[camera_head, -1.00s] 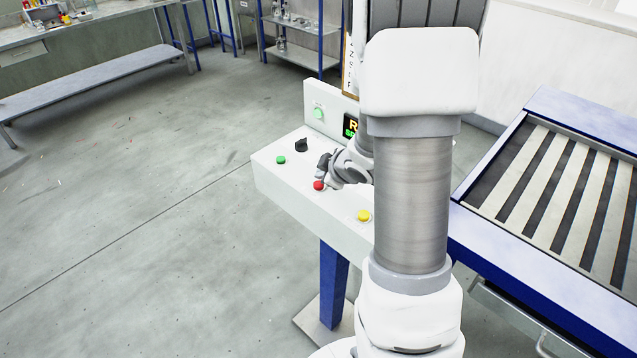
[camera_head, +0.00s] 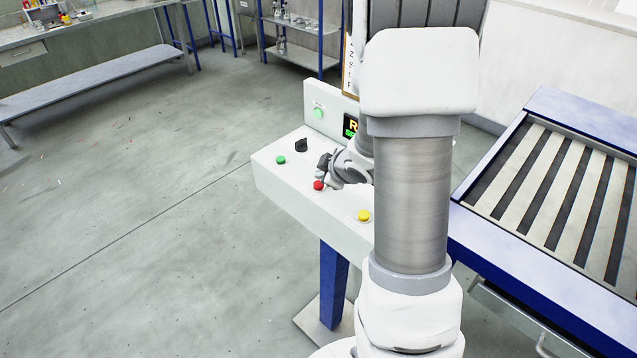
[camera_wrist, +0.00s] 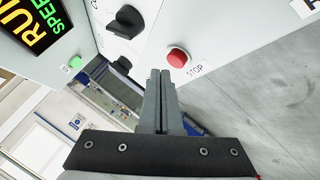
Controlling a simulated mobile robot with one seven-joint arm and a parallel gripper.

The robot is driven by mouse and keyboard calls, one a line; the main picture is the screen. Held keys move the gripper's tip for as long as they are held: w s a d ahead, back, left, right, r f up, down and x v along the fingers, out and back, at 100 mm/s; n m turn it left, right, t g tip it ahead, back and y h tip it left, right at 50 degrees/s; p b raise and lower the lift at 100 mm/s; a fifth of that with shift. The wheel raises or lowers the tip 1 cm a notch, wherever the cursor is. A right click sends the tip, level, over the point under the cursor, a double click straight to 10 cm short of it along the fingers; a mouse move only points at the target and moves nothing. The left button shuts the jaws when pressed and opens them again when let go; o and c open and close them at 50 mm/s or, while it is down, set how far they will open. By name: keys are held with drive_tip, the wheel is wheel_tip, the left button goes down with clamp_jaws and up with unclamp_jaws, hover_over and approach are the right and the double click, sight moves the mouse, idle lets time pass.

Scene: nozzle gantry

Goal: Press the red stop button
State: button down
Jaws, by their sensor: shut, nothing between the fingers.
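The red stop button (camera_head: 319,185) sits on the sloped top of the white control panel (camera_head: 281,196). In the wrist view the red button (camera_wrist: 177,58) has a "STOP" label beside it. My gripper (camera_head: 323,170) is just behind the red button in the head view. In the wrist view its shut, empty fingers (camera_wrist: 160,75) point at the panel, a little left of the button. Whether the fingertips touch the panel cannot be told.
A green button (camera_head: 281,160), a black knob (camera_head: 301,145) and a yellow button (camera_head: 363,216) share the panel. A lit display (camera_head: 351,126) and green lamp (camera_head: 318,112) stand on its upright back. A striped conveyor (camera_head: 560,190) lies to the right. The floor at left is open.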

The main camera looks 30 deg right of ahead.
sight(322, 186)
drive_tip(key=shift+f+b, duration=0.4)
drive_tip(key=shift+f+b, duration=0.45)
drive_tip(key=shift+f, duration=0.05)
idle(0.7)
idle(0.3)
drive_tip(key=shift+r+p, duration=0.85)
drive_tip(key=shift+r, duration=0.05)
wheel_tip(322, 186, up, 5)
drive_tip(key=p, duration=0.4)
drive_tip(key=shift+p, duration=0.35)
